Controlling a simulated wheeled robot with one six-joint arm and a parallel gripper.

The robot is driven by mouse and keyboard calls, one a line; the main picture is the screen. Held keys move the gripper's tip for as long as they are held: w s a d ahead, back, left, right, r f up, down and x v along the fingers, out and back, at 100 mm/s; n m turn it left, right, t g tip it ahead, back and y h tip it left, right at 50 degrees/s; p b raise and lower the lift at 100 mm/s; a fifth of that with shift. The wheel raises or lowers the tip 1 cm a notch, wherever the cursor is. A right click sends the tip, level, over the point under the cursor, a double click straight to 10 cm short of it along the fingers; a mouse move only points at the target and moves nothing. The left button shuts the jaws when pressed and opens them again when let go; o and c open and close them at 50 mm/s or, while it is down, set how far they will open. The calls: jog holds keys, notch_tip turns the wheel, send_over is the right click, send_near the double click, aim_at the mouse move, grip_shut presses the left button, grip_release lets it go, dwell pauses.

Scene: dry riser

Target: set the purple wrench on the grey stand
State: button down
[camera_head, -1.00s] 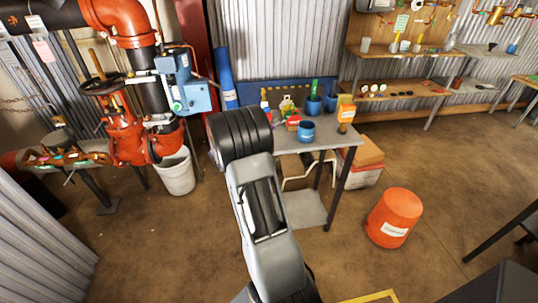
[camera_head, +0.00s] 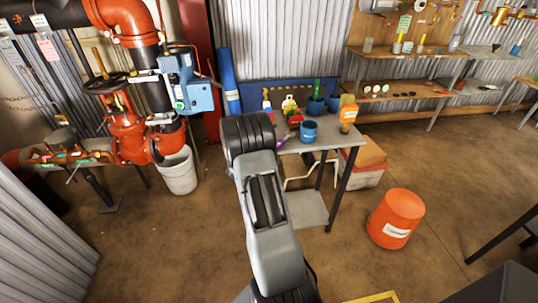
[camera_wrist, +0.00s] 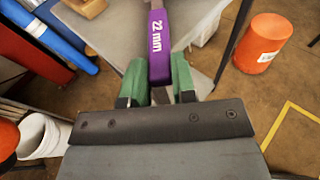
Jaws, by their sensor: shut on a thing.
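The purple wrench (camera_wrist: 159,45), marked "22 mm", is between the green fingers of my gripper (camera_wrist: 158,80) in the wrist view. My gripper is shut on its handle, and the far end runs out of the top of that view. A small purple piece, likely the wrench, shows in the head view (camera_head: 283,141) just right of my arm; my arm hides the gripper there. A grey-topped table (camera_head: 341,139) is beyond my arm, and its grey top also shows below the wrench in the wrist view (camera_wrist: 113,38). I cannot tell for sure which thing is the grey stand.
An orange bucket (camera_head: 396,218) is on the floor to the right. A white bucket (camera_head: 178,171) and red pipework (camera_head: 128,135) are at the left. Floor between table and orange bucket is clear.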

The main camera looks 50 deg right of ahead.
jog(key=shift+s+a+f, duration=0.1)
jog(key=shift+f, duration=0.35)
jog(key=shift+s+a+f+b, duration=0.1)
jog(key=shift+s+f+b, duration=0.05)
jog(key=shift+f+b, duration=0.6)
jog(key=c, duration=1.2)
grip_release()
jog(key=shift+r, duration=0.1)
jog(key=s+a+r+m+y, duration=0.4)
jog(key=s+a+m+y, duration=0.1)
jog(key=a, duration=0.7)
jog(key=s+a+r+m+y+p, duration=0.1)
jog(key=s+a+r+m+y, duration=0.3)
jog(key=a+m, duration=0.4)
jog(key=s+a+r+m+y, duration=0.5)
jog(key=a+r+m+y, duration=0.1)
jog(key=a, duration=1)
jog(key=shift+s+a+m+t+y, duration=0.3)
jog(key=shift+a+y, duration=0.05)
jog(key=shift+y, duration=0.05)
